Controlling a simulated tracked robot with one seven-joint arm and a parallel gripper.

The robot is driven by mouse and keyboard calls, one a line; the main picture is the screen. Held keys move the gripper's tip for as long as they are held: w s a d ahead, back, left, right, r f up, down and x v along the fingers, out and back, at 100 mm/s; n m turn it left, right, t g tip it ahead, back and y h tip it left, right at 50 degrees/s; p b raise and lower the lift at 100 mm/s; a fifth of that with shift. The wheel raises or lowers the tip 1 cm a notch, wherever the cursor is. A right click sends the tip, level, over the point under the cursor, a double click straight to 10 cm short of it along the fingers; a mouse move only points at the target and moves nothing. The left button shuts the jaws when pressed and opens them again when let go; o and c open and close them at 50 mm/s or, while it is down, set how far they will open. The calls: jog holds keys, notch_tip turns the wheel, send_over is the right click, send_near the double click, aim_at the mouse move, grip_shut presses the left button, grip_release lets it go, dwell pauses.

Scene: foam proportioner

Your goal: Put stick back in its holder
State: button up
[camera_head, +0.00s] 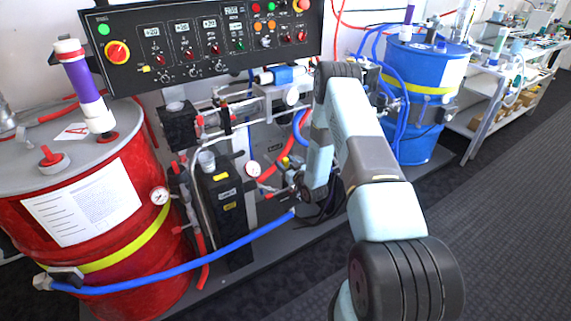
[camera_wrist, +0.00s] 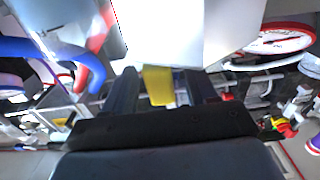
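In the wrist view the two dark fingers of my gripper (camera_wrist: 163,92) stand apart. A short yellow piece (camera_wrist: 158,86) shows between them, below a large pale block. A narrow gap seems to show on each side of it, so the fingers do not appear to press on it. I cannot tell whether this piece is the stick, a label or another part. In the head view my arm hangs down in front of the pipework and hides most of my gripper. No stick or holder can be picked out with certainty.
A red drum (camera_head: 150,250) stands at left, a blue drum (camera_head: 415,125) at back right. A control panel (camera_head: 205,50) is above the pipework. A black tank (camera_head: 225,220) and a blue hose (camera_head: 190,274) are near my arm. The dark floor (camera_head: 510,190) at right is clear.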

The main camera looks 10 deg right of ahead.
jog(key=shift+s+r, duration=0.15)
jog(key=shift+r, duration=0.1)
jog(key=v, duration=1.1)
jog(key=w+d+r+n+g+h, duration=0.1)
jog(key=w+r+g, duration=0.15)
jog(key=r, duration=0.65)
jog(key=w+r+g+h, duration=0.1)
jog(key=w+r+h, duration=0.15)
jog(key=r, duration=0.65)
jog(key=s+r+m+g+h, duration=0.1)
jog(key=s+r, duration=0.2)
jog(key=r, duration=0.5)
jog(key=s+r+g+h, duration=0.1)
jog(key=s+r, duration=0.2)
jog(key=r, duration=0.5)
jog(key=s+a+r+m+g+h, duration=0.1)
jog(key=s+r+m+g, duration=0.15)
jog(key=s+r, duration=1)
jog(key=s+a+r+g, duration=0.1)
jog(key=s, duration=1.1)
jog(key=s+a+r+m+g, duration=0.1)
jog(key=s+a+r+g, duration=0.1)
jog(key=s, duration=1)
jog(key=shift+s+a+g+y, duration=0.15)
jog(key=shift+s+g+y, duration=0.15)
jog(key=shift+y, duration=0.15)
